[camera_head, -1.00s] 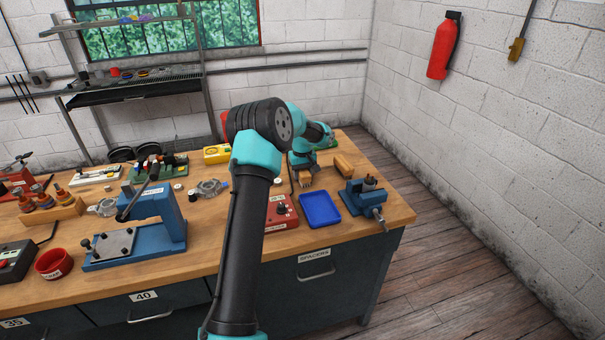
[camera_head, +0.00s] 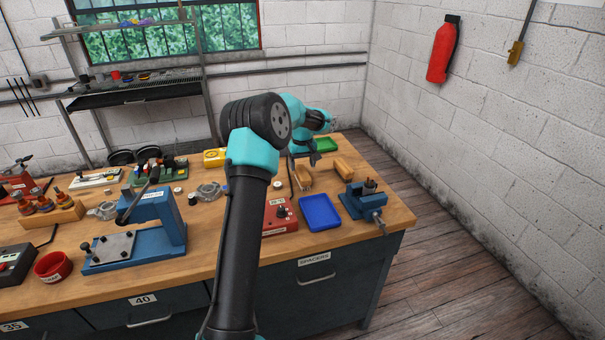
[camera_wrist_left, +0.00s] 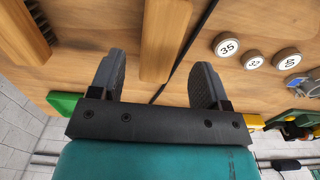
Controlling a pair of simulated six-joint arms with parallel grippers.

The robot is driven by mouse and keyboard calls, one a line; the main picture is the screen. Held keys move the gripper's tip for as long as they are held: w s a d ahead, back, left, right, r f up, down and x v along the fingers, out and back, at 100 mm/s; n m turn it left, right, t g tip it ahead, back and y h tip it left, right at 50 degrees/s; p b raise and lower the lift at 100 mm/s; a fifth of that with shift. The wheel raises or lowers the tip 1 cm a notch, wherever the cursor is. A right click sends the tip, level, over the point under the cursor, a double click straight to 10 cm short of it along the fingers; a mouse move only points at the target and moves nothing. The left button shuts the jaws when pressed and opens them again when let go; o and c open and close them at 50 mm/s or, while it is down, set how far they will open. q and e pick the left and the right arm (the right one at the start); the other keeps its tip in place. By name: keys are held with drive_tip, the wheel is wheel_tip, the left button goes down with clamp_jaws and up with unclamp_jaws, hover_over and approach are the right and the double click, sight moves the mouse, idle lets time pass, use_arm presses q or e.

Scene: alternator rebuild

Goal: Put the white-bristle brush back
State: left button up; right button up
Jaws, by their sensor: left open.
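A wooden brush (camera_head: 304,182) lies on the bench behind the blue tray, with pale bristles at its near end. In the left wrist view its plain wooden handle (camera_wrist_left: 163,45) shows between and beyond my fingertips; its bristles are out of that frame. My left gripper (camera_head: 304,158) is open just behind and above the brush. Its two dark fingers (camera_wrist_left: 158,80) are spread wide, with nothing held between them. A second wooden brush (camera_head: 343,168) lies to the right; the left wrist view shows its dark bristles (camera_wrist_left: 38,20). My right gripper is not in view.
A blue tray (camera_head: 320,212), a blue vise (camera_head: 363,200) and a red box (camera_head: 279,217) stand in front. A green tray (camera_head: 325,145) is at the back. Round numbered discs (camera_wrist_left: 227,45) lie beside the handle. My left arm hides part of the bench middle.

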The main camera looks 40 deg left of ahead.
sight(302, 172)
use_arm(q)
wheel_tip(302, 172, up, 6)
drive_tip(key=shift+r, duration=0.15)
